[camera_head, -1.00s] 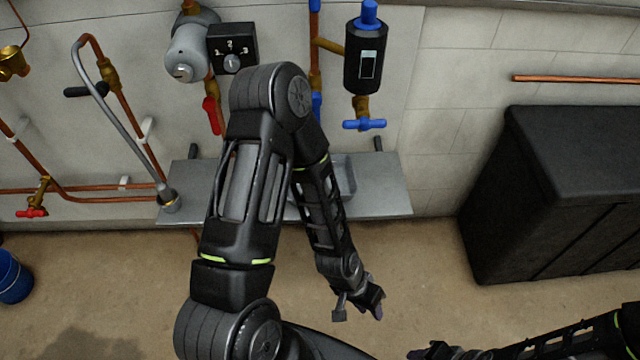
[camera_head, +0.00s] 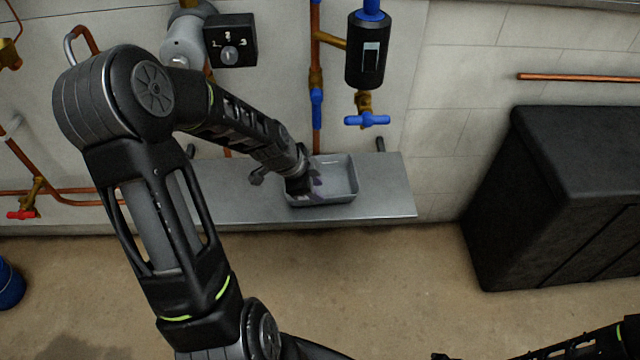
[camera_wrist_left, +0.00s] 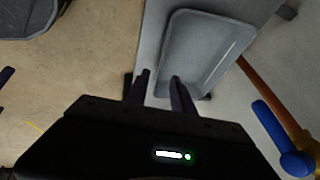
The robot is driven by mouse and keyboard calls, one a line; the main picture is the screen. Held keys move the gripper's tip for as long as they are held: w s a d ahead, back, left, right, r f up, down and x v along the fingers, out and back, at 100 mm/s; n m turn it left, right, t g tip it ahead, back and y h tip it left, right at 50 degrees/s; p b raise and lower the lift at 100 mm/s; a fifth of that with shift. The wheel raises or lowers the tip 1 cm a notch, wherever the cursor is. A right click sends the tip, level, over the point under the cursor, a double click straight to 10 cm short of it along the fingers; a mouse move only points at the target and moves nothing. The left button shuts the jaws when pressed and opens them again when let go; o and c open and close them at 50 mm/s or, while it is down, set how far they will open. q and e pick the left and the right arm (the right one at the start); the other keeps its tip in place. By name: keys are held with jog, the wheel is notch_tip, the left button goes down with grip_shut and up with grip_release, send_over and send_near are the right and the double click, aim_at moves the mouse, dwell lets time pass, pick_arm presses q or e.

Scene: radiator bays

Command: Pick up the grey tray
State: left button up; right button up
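The grey tray (camera_head: 340,180) is a shallow rectangular tray on the grey metal shelf (camera_head: 385,200) below the pipes. In the left wrist view the tray (camera_wrist_left: 205,50) lies just ahead of my left gripper (camera_wrist_left: 160,80). Its two dark fingers are apart, one outside the tray's left edge and one over its inside; contact cannot be told. In the head view my left gripper (camera_head: 312,186) is at the tray's left end, and the wrist hides part of that end. Only a dark sliver of my right gripper (camera_head: 441,356) shows at the bottom edge.
A copper pipe (camera_head: 315,130) with a blue valve handle (camera_head: 317,97) rises behind the tray. A blue tap (camera_head: 367,120) hangs to its right. A black chest (camera_head: 560,190) stands at the right, a blue bucket (camera_head: 9,285) at the far left. The floor before the shelf is clear.

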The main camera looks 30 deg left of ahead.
pick_arm(q)
jog(key=shift+x, duration=1.2)
jog(key=shift+x, duration=2.65)
jog(key=shift+s+a, duration=0.1)
jog(key=shift+c, duration=0.6)
grip_shut()
